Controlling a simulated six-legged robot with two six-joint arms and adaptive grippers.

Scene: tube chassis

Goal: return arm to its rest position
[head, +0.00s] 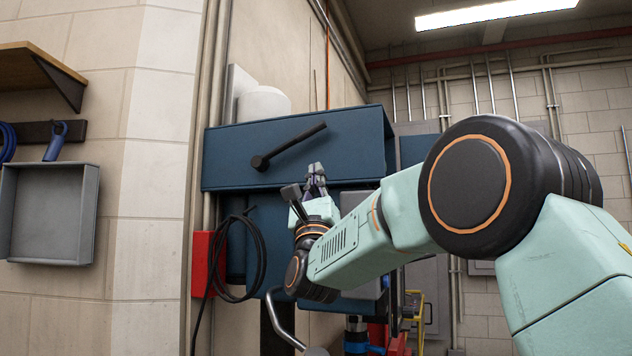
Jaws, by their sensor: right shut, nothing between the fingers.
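My right arm comes in from the right edge and reaches toward the middle of the head view. My right gripper (316,180) is at its far end, small in the picture, with its fingers pointing up and nothing held in them. It is shut. It shows in front of the lower edge of a blue box (225,160) on the wall; I cannot tell whether it touches the box. A black lever handle (290,146) on the box's front slants up to the right, above and left of the gripper. My left gripper is not in view.
A red box (201,262) with a looped black cable (262,262) is left of my forearm. A grey open bin (48,255) and a wooden shelf (32,68) are on the left wall. A bent metal bar (283,325) is below my wrist.

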